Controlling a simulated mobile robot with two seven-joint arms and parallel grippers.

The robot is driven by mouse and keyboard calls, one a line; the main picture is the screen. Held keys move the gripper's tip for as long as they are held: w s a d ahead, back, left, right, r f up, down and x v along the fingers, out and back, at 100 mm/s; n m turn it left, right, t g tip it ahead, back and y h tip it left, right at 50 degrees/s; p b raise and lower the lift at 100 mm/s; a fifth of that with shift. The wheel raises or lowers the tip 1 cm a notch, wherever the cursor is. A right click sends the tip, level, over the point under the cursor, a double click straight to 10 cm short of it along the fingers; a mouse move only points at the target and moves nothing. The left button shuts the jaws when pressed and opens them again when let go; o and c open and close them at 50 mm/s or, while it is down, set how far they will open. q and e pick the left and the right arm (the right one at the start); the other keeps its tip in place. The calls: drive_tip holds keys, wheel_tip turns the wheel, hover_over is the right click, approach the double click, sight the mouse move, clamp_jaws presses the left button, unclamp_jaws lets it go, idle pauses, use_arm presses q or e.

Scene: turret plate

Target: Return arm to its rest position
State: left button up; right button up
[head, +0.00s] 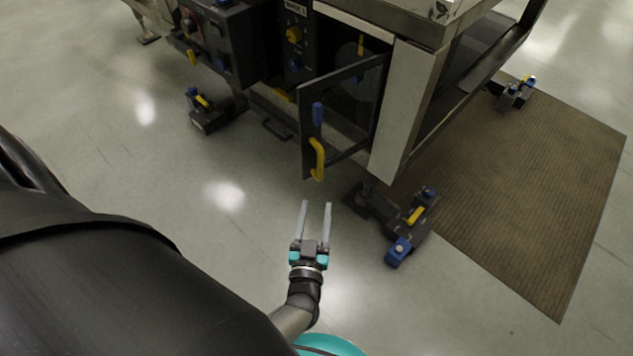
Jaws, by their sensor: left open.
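My left gripper (316,210) is in the lower middle of the head view. Its two pale fingers are parallel and apart, with nothing between them, and they point up the picture toward the machine. The machine's door (343,110) has a dark frame and stands swung open. A yellow handle (317,160) and a blue knob (318,113) sit on the door's free edge. In the picture the fingertips are just below the yellow handle, with a gap between them. My right gripper does not show.
The machine has a pale corner post (405,105) right of the door. A dark foot with blue and yellow parts (400,224) stands on the floor right of my gripper. Another foot (209,110) is at upper left. A brown mat (530,190) lies at right. Open floor (150,180) spreads left.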

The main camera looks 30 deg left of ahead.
use_arm(q)
drive_tip(key=shift+w, duration=0.1)
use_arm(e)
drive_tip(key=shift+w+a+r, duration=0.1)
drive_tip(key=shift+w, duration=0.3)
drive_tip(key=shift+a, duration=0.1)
use_arm(q)
drive_tip(key=s+d+f+m+g+h+p, duration=0.2)
drive_tip(key=s+f+g+h, duration=0.1)
drive_tip(key=f, duration=0.2)
drive_tip(key=s+d+f+m+g+h+p, duration=0.2)
drive_tip(key=s+f+m+h, duration=0.15)
drive_tip(key=f, duration=0.25)
drive_tip(key=s+a+f+g+p, duration=0.1)
drive_tip(key=s+a+f+g, duration=0.2)
drive_tip(key=s, duration=0.6)
drive_tip(key=s+a+f+m+g+p, duration=0.1)
drive_tip(key=s+a+f+g, duration=0.3)
drive_tip(key=s, duration=0.5)
drive_tip(key=shift+s+a+f+g, duration=0.25)
drive_tip(key=shift+f+g, duration=0.3)
drive_tip(key=shift+g, duration=0.65)
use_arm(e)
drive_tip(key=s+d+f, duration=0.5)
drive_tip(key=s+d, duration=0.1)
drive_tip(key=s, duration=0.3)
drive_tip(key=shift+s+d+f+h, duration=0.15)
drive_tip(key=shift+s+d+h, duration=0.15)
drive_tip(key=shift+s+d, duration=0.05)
